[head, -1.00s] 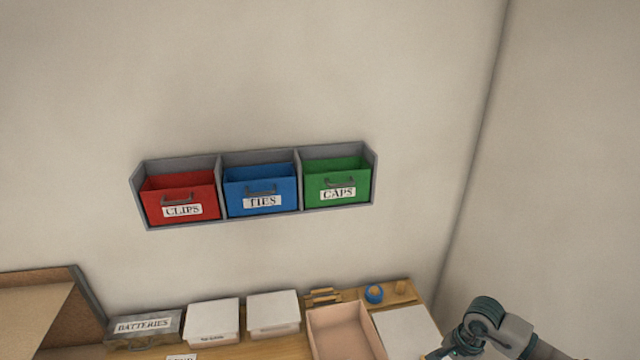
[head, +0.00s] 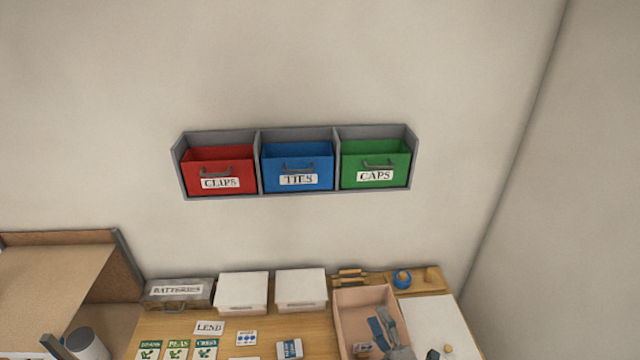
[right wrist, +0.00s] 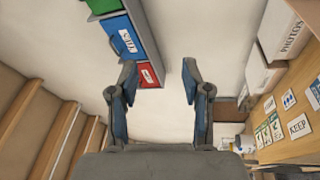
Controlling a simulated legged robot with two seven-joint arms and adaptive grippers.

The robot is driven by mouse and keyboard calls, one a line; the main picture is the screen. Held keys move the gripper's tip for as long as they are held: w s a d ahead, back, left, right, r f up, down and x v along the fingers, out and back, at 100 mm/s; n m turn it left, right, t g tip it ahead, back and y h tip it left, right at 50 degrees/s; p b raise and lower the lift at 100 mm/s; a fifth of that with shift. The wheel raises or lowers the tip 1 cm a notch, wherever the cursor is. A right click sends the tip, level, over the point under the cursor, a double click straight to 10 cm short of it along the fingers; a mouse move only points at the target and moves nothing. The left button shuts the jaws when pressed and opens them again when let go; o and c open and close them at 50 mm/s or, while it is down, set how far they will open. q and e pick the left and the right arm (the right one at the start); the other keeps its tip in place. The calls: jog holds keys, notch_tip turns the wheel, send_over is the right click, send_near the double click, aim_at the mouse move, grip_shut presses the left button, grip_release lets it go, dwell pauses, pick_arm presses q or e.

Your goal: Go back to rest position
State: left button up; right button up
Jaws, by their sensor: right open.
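My right gripper shows at the bottom of the head view (head: 378,321), in front of the pink tray (head: 344,322) in the picture. Its grey-and-blue fingers point up the picture. My left gripper is not in view.
A grey wall rack (head: 258,165) holds a red CLIPS bin (head: 218,165), a blue TIES bin (head: 297,158) and a green CAPS bin (head: 376,157). On the wooden table (head: 273,326) stand a BATTERIES box (head: 180,301), two white-lidded boxes, several cards and a blue tape roll (head: 402,279).

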jog(key=s+d+f+m+g+h, duration=0.4)
jog(key=f+m, duration=0.2)
jog(key=f, duration=0.3)
jog(key=s+d+f+m+g+h, duration=0.3)
jog(key=s+d+f+m+g, duration=0.1)
jog(key=f+m, duration=0.4)
jog(key=s+f+m+g, duration=0.2)
jog(key=s+f+g, duration=0.25)
jog(key=s, duration=0.35)
jog(key=s+f+m+g, duration=0.2)
jog(key=s+f+g, duration=0.1)
jog(key=s+f, duration=0.4)
jog(key=s+f+g+b, duration=0.1)
jog(key=s+f+b, duration=0.15)
jog(key=f, duration=1.35)
jog(key=s+f+b, duration=0.1)
jog(key=f+b, duration=0.2)
jog(key=f, duration=1.2)
jog(key=s+d+f+g+b, duration=0.1)
jog(key=s+f+b, duration=0.3)
jog(key=s+f, duration=1.3)
notch_tip(320, 180, down, 4)
jog(key=shift+s+d+r+n, duration=0.15)
jog(key=shift+s+d+n, duration=0.15)
jog(key=shift+d, duration=0.5)
